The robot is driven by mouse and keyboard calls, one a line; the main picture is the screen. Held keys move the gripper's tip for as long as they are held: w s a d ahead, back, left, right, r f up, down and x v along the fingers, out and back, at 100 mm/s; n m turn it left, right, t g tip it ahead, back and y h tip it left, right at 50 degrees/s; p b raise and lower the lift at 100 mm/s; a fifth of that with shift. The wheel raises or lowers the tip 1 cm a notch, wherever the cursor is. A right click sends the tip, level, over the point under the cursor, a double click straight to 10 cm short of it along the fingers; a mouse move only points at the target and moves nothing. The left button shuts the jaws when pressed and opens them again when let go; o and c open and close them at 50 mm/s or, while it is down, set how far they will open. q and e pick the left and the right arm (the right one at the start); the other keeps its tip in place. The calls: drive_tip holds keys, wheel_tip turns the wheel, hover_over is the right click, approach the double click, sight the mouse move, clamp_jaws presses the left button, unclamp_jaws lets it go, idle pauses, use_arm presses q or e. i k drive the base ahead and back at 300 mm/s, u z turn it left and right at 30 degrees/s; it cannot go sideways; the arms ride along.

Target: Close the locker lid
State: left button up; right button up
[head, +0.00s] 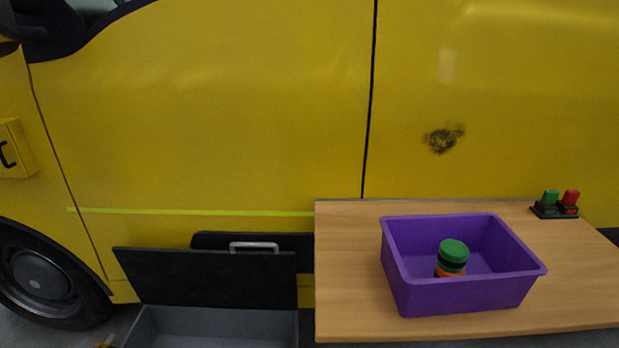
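The locker (215,326) is a grey open box on the floor at the bottom left, cut off by the lower edge of the head view. Its black lid (205,278) stands raised at the back of the box, so the locker is open. A metal handle (254,246) shows at the lid's upper edge; I cannot tell for sure whether it belongs to the lid or to the black panel behind. Neither of my grippers shows in the head view.
A wooden table (350,290) stands right of the locker, close to the lid. On it are a purple bin (450,297) holding a green-topped object (453,251) and a small black rack (556,211) with green and red pieces. A yellow van (220,110) fills the background.

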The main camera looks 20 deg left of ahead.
sight(231, 280)
drive_tip(key=u, duration=0.7)
drive_tip(key=k, duration=0.2)
drive_tip(key=u, duration=1.65)
drive_tip(key=i, duration=1.05)
drive_tip(key=z, duration=0.3)
